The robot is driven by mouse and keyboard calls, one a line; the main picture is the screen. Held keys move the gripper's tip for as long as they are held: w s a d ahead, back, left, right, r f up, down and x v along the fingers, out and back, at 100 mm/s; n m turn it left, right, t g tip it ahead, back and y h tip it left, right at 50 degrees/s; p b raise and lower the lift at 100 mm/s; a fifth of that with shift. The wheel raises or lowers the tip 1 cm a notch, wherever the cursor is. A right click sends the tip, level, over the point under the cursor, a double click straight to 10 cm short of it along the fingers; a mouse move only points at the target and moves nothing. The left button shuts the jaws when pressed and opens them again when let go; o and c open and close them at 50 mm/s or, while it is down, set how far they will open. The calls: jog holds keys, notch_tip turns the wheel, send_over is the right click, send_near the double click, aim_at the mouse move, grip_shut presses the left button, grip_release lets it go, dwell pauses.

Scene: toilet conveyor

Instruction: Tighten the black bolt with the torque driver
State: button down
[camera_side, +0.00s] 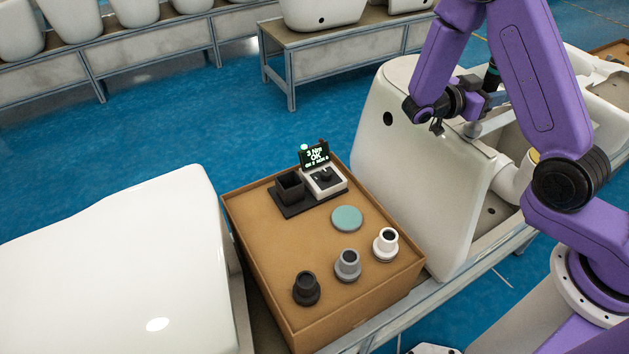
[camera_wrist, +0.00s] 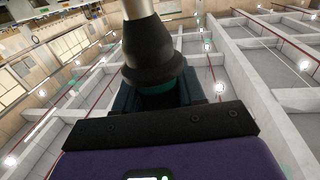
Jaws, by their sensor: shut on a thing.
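My gripper (camera_side: 482,98) is at the upper right of the side view, over the open rear part of a white toilet (camera_side: 425,165). It is shut on the torque driver (camera_side: 492,76), a dark tool with a teal band. In the wrist view the driver (camera_wrist: 155,62) shows as a black flared body with a teal ring and a grey shaft, between the jaws (camera_wrist: 158,98). The driver's working tip is hidden in the side view. I cannot make out a black bolt at the toilet. A black flanged, cup-like piece (camera_side: 306,289) stands on the brown box.
Another white toilet (camera_side: 110,270) stands at left.

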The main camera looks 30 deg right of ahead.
jog(key=shift+r, duration=2.4)
